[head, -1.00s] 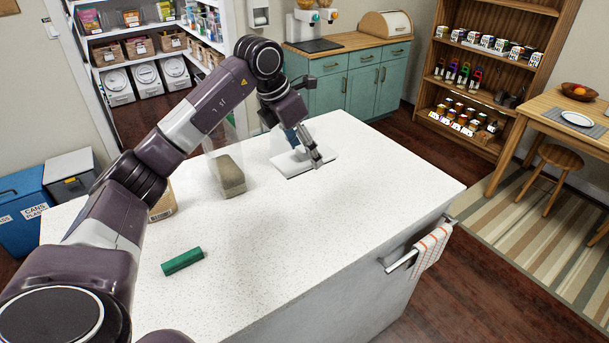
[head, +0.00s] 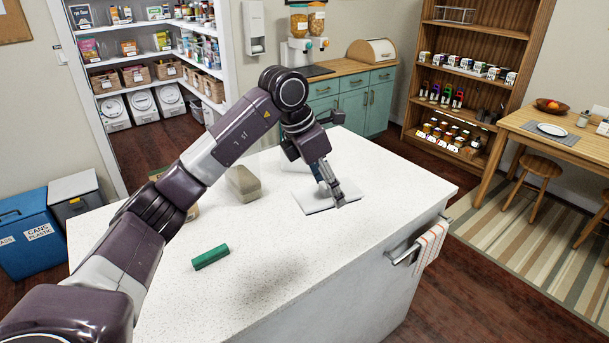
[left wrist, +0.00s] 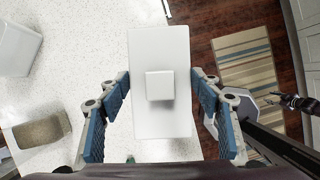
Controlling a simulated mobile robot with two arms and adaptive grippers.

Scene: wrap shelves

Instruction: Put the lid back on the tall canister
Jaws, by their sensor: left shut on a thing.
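A flat white rectangular lid (head: 318,204) with a square raised knob is at my left gripper (head: 333,199). In the left wrist view the lid (left wrist: 160,122) lies between the two blue-padded fingers (left wrist: 162,88), and the gripper is shut on it. I cannot tell how far it is above the counter. A grey-brown block-shaped filling (head: 242,184) stands left of the gripper; faint clear walls of a tall canister showed around it earlier. It also appears in the left wrist view (left wrist: 40,130). A dark part at the right of the left wrist view may be my right gripper (left wrist: 292,101); its state is unclear.
A pale box (left wrist: 16,47) stands upper left in the left wrist view. A towel (head: 431,245) hangs at the right edge. The counter's front is clear.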

